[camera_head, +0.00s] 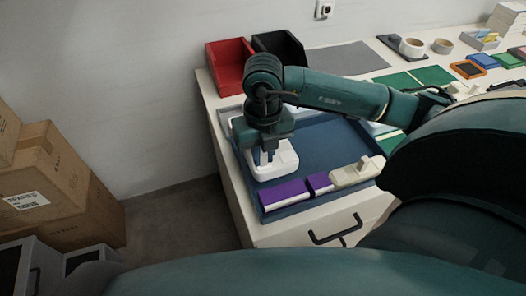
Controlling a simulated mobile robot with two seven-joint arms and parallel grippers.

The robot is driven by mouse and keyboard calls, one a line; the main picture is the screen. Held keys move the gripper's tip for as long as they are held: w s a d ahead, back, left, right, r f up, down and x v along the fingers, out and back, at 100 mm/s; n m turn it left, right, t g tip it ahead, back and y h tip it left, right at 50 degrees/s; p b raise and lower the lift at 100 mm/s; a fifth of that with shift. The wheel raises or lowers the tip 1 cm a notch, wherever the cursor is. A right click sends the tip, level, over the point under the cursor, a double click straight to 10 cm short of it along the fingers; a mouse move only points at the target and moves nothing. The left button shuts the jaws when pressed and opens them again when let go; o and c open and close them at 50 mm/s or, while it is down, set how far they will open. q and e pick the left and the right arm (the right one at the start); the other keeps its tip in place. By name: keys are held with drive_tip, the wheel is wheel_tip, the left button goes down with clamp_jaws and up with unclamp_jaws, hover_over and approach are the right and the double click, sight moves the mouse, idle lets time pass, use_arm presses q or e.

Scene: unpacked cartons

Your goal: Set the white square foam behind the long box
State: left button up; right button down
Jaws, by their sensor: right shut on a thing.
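The white square foam (286,163) is a thick white square with rounded corners, near the left edge of a blue tray (336,149). My right gripper (264,158) points down at it with its fingers shut on it; I cannot tell whether it touches the tray floor. My right wrist hides part of the tray behind the foam. My left gripper is not in view.
A cream block with a raised knob (356,173) lies right of the purple box. A white piece (239,124) shows behind my wrist. Red (230,66) and black (279,45) bins stand at the back. The tray middle looks clear; my arm crosses above it.

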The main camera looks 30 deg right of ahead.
sight(263, 165)
drive_tip(key=shift+f+b, duration=2.6)
drive_tip(key=shift+f, duration=0.35)
drive_tip(key=c, duration=1.3)
unclamp_jaws()
drive_tip(key=shift+r, duration=0.1)
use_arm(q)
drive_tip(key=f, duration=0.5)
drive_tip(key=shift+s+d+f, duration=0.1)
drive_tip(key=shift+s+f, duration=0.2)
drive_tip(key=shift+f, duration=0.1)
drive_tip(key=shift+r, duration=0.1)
use_arm(e)
drive_tip(key=shift+w+r, duration=0.1)
drive_tip(key=shift+r, duration=0.35)
wheel_tip(263, 165, up, 11)
drive_tip(key=shift+r+p, duration=0.1)
drive_tip(key=shift+p, duration=0.5)
drive_tip(key=shift+r, duration=0.6)
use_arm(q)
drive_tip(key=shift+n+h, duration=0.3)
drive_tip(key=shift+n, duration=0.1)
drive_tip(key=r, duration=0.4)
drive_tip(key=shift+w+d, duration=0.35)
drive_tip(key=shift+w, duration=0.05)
